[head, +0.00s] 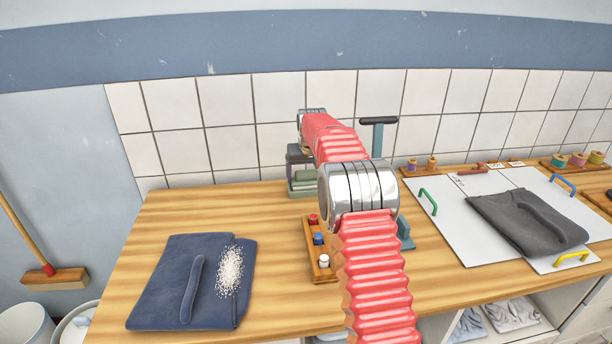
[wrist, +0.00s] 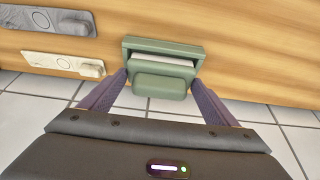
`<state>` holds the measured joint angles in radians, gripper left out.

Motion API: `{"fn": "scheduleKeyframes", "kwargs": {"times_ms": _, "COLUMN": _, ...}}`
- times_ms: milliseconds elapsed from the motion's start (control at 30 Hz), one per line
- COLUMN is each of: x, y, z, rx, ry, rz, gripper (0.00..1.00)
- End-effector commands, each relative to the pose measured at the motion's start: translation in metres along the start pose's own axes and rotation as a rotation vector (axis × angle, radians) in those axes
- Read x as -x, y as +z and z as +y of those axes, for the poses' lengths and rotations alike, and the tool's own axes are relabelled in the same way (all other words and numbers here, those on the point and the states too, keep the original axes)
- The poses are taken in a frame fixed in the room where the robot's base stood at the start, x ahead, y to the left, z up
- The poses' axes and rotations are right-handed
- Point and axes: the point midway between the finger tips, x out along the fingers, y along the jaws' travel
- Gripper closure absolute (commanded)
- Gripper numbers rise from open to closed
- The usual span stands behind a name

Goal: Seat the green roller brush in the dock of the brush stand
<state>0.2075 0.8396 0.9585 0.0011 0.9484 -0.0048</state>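My gripper (wrist: 160,78) is open, its two purple fingers apart above the bench by the tiled wall. A green piece (wrist: 160,87) with a rounded block shows between the fingertips in the wrist view. Behind it is a green frame (wrist: 190,48) with a white strip inside. I cannot tell which part is the roller brush and which is the stand, nor whether a finger touches. In the head view the green piece (head: 303,188) stands below my gripper (head: 298,158), left of my arm. My arm hides part of this area.
A blue post with a black crossbar (head: 378,121) stands behind my arm. A small wooden rack (head: 320,262) with coloured knobs is partly hidden. Folded blue cloth (head: 180,275) with white grains lies left, folded grey cloth (head: 520,225) right. Bare wood (head: 180,210) lies at the back left.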

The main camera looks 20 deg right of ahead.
Motion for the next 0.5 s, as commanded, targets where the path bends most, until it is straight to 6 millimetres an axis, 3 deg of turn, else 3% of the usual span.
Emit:
{"fn": "scheduleKeyframes", "kwargs": {"times_ms": 233, "x": 0.0003, "y": -0.0002, "z": 0.0, "rx": 0.0, "ry": 0.0, "rz": 0.0, "gripper": 0.01}}
{"fn": "scheduleKeyframes", "kwargs": {"times_ms": 500, "x": 0.0015, "y": -0.0008, "z": -0.0001, "rx": 0.0, "ry": 0.0, "rz": 0.001, "gripper": 0.01}}
